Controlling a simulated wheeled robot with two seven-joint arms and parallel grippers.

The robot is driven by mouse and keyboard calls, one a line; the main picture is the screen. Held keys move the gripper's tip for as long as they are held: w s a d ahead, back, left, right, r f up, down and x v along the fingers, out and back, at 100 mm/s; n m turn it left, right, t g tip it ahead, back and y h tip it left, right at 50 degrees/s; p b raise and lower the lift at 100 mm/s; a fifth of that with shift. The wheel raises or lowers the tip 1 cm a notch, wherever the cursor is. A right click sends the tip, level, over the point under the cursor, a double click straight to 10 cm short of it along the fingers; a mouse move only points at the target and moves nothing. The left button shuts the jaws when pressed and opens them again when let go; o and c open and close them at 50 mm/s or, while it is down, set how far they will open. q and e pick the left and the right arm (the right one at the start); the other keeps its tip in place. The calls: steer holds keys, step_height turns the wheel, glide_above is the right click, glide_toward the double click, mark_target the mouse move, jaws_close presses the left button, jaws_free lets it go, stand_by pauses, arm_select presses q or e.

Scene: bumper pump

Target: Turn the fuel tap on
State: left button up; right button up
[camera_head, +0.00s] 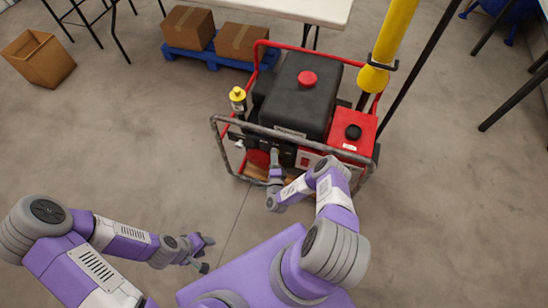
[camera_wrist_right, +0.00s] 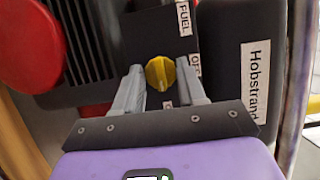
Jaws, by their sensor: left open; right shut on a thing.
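The fuel tap (camera_wrist_right: 160,73) is a small yellow knob on a dark panel, with a "FUEL" label above it and an "OFF" label partly visible at its right. My right gripper (camera_wrist_right: 161,84) has one finger on each side of the knob and is shut on it. In the head view my right gripper (camera_head: 275,156) reaches the near side of the pump, and the tap is hidden there. My left gripper (camera_head: 206,254) is open and empty over the floor, left of my base and well away from the pump.
The pump's black body (camera_head: 303,95) sits inside a tubular frame (camera_head: 262,131). A red tank (camera_head: 346,147) is at its right, a yellow upright pipe (camera_head: 393,38) behind. Boxes on a blue pallet (camera_head: 212,60) and a table (camera_head: 290,6) stand farther back.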

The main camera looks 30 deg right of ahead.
steer(key=shift+a, duration=0.1)
steer(key=o, duration=1)
steer(key=p+v, duration=0.2)
steer(key=v, duration=0.5)
steer(key=shift+s+a, duration=0.1)
steer(key=shift+s, duration=0.2)
